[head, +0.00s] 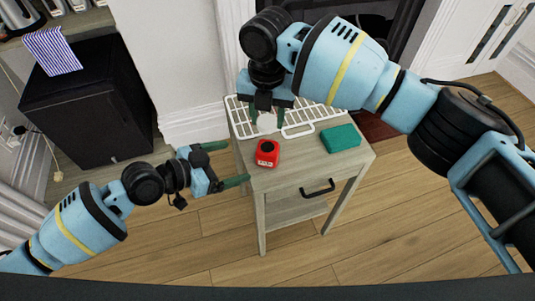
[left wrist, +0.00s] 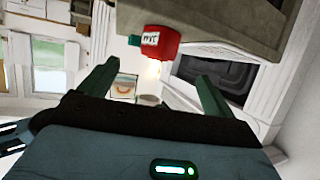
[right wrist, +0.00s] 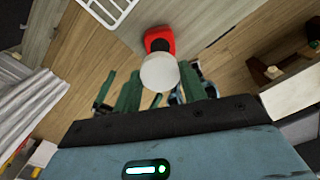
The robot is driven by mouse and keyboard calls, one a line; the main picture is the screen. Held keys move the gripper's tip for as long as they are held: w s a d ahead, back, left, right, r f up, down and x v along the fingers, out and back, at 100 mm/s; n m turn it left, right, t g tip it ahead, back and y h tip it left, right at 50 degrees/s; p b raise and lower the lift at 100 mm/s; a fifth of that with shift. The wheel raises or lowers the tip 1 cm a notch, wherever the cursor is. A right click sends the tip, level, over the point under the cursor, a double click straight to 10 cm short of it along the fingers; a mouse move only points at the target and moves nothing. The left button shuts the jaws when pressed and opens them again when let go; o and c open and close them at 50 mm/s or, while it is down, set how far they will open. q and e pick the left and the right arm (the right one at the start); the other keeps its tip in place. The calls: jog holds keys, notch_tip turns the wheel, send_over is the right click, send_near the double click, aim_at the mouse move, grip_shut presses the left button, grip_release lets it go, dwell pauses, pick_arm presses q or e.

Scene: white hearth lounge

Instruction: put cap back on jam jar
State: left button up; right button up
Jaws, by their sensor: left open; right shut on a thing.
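The red jam jar (head: 267,154) stands upright near the left front of the small table, with a dark top and a white label. It also shows in the left wrist view (left wrist: 165,45), beyond the fingers, and in the right wrist view (right wrist: 157,37). My right gripper (head: 267,115) is shut on the pale round cap (head: 267,123), above the table and behind the jar. In the right wrist view the cap (right wrist: 160,73) sits at the fingertips and overlaps part of the jar. My left gripper (head: 226,164) is open and empty, left of the jar and apart from it.
A white wire rack (head: 298,130) lies at the table's back. A teal box (head: 340,138) sits to the jar's right. The wooden table (head: 300,170) has a drawer with a black handle (head: 318,188). A black cabinet (head: 85,110) stands at left. The table's front is clear.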

pick_arm(q)
jog(key=x, duration=1.2)
jog(key=shift+r, duration=0.1)
jog(key=shift+c, duration=0.2)
jog(key=c, duration=1.4)
jog(key=shift+c, duration=0.2)
pick_arm(e)
send_over(268, 147)
jog(key=shift+f, duration=2.45)
